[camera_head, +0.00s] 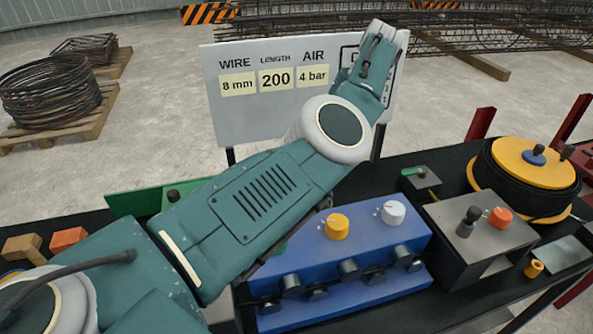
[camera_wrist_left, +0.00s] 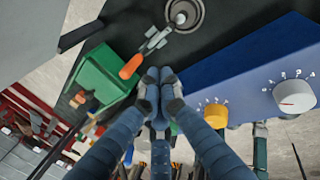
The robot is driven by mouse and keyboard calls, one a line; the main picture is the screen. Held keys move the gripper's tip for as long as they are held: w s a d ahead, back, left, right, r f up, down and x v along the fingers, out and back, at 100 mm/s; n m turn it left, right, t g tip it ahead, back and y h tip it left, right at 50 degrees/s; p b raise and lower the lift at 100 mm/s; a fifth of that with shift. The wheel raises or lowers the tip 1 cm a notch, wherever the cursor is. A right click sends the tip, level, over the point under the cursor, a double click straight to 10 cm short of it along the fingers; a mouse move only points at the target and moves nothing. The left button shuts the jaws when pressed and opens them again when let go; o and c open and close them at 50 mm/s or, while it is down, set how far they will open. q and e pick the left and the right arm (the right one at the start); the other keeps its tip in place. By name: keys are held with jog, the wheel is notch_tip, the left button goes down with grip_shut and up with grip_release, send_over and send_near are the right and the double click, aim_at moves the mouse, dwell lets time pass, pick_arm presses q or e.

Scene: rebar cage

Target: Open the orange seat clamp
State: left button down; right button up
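In the left wrist view, a small grey metal clamp (camera_wrist_left: 156,40) with an orange handle (camera_wrist_left: 131,66) is mounted on the dark bench top, next to a round grey seat (camera_wrist_left: 184,14). My left gripper (camera_wrist_left: 158,76) has its two blue fingers brought together at the tips, with nothing visible between them. The tips show just right of and below the orange handle, seemingly apart from it; depth is hard to judge. In the head view, my left arm crosses the middle and hides the clamp; the left fingertips do not show there. My right gripper is in neither view.
A blue box (camera_head: 350,262) with yellow and white dials stands right of my arm. A green box (camera_wrist_left: 103,75) is left of the clamp. A grey control box (camera_head: 480,235), a wire spool (camera_head: 530,165) and a sign board (camera_head: 225,105) also stand nearby.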

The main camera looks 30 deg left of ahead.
pick_arm(q)
jog(key=s+a+f+p, duration=0.4)
jog(key=a+f+p, duration=0.1)
jog(key=f, duration=0.2)
jog(key=shift+s+a+f+p, duration=0.15)
jog(key=shift+s+a+p, duration=0.05)
jog(key=shift+p, duration=0.1)
